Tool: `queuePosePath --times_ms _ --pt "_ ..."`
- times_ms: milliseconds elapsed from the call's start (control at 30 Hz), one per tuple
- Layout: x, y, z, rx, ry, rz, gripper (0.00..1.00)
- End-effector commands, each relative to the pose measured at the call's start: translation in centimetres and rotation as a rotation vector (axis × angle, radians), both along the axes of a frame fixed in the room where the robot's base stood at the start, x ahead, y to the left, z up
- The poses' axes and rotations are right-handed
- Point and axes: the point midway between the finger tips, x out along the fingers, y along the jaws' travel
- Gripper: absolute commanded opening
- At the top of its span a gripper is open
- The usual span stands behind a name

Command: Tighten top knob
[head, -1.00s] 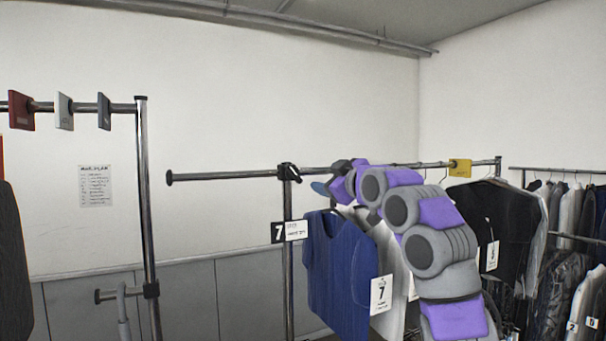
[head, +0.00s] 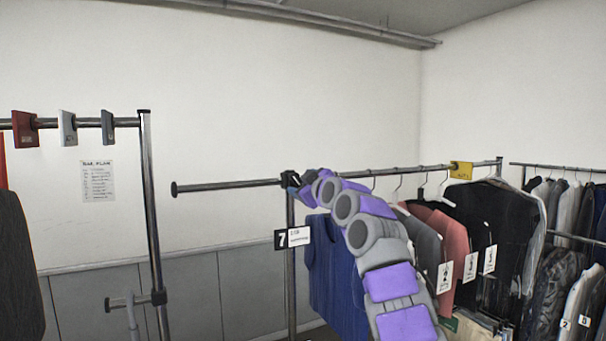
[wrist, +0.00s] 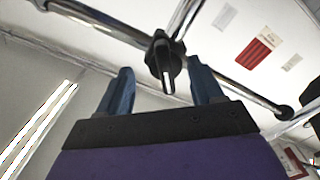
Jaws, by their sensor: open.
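The top knob (wrist: 164,60) is a black lobed clamp knob where the horizontal rail meets the upright post. In the wrist view it sits between and just beyond the two blue fingertips of my gripper (wrist: 160,85), which are open on either side of it. No contact shows. In the head view the dark knob (head: 290,180) is at the top of the post, partly hidden by my gripper (head: 303,193) at its right. My arm comes up from the lower right.
The chrome rail (head: 228,187) runs left and right of the knob. A number 7 tag (head: 281,240) hangs on the post below. A blue vest (head: 335,270) and other garments hang close behind my arm. Another rack post (head: 152,210) stands left. The wall between is clear.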

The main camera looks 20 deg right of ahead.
Motion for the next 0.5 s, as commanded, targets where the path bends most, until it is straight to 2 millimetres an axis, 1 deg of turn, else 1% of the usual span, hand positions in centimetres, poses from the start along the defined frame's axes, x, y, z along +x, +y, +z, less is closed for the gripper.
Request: queuePosePath --times_ms 33,200,300,500 --pt "0.5 0.2 0.4 0.001 0.001 0.002 0.66" --pt "1.7 -0.3 0.1 0.004 0.000 0.001 0.66" --pt "2.0 -1.0 -0.1 0.007 -0.001 0.001 0.66" --pt "2.2 -1.5 -0.4 0.010 0.000 0.001 0.66"
